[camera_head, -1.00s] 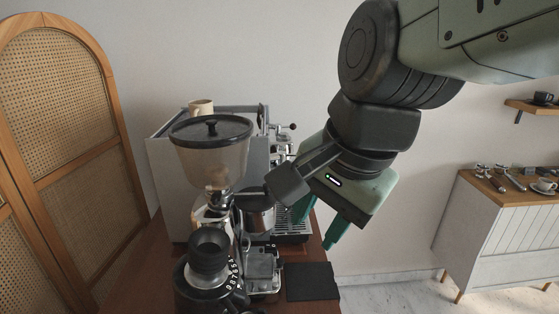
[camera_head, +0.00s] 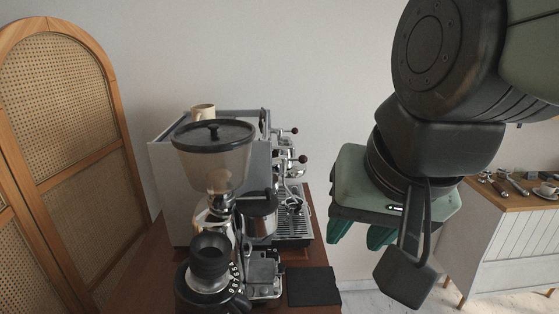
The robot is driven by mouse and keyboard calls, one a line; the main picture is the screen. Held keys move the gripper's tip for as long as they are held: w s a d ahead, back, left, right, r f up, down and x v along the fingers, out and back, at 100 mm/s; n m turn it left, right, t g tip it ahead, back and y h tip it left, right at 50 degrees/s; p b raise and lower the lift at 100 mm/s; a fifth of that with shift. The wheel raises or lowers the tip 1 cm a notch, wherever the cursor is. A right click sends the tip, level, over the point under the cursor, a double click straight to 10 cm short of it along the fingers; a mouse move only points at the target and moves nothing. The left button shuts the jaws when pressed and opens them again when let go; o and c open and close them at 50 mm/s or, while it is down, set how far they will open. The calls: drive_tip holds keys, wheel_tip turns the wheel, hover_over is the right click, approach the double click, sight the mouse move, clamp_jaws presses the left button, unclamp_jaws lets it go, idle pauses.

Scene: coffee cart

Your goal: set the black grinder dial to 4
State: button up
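The black grinder (camera_head: 213,257) stands at the front left of the wooden cart top, under a clear hopper (camera_head: 214,160) with a black lid. Its dial ring (camera_head: 235,278) carries white numbers, of which 9, 8, 7, 6 and 5 seem to show; the rest is out of sight, and I cannot tell the setting. My gripper (camera_head: 362,236) hangs to the right of the cart, well apart from the dial, its green fingers pointing down. A gap seems to show between the fingers, and I see nothing held.
A silver espresso machine (camera_head: 180,185) stands behind the grinder, with a cup (camera_head: 203,112) on top. A metal pitcher (camera_head: 261,218) is beside the grinder. A black mat (camera_head: 314,287) lies at the cart's right edge. A white cabinet (camera_head: 505,245) stands far right.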

drive_tip(key=shift+s+d+r+n, duration=0.2)
drive_tip(key=shift+s+d+n, duration=0.2)
drive_tip(key=shift+n, duration=0.2)
drive_tip(key=shift+s+d+n+t+h, duration=0.2)
drive_tip(key=shift+n+t+h, duration=0.1)
drive_tip(key=shift+n, duration=0.1)
drive_tip(key=shift+c, duration=0.9)
drive_tip(key=shift+w+a, duration=0.1)
drive_tip(key=shift+c, duration=1.3)
drive_tip(key=w+a+f+m+g, duration=0.1)
drive_tip(key=w+f, duration=0.1)
drive_tip(key=w+a+f+m+g+y, duration=0.1)
drive_tip(key=w+f+m+g, duration=0.1)
drive_tip(key=w, duration=0.1)
drive_tip(key=w+a+f+m+g+y, duration=0.1)
drive_tip(key=w+a+f+m, duration=0.1)
drive_tip(key=w, duration=0.1)
drive_tip(key=shift+w+g, duration=0.2)
drive_tip(key=shift+g, duration=0.2)
clamp_jaws()
drive_tip(key=w+a+f+m+g+y, duration=0.25)
drive_tip(key=w+f+m, duration=0.35)
drive_tip(key=f, duration=0.3)
drive_tip(key=s+a+f, duration=0.4)
drive_tip(key=a+f, duration=0.3)
drive_tip(key=f, duration=0.2)
drive_tip(key=shift+s+a+g, duration=0.3)
drive_tip(key=shift+a+g, duration=0.05)
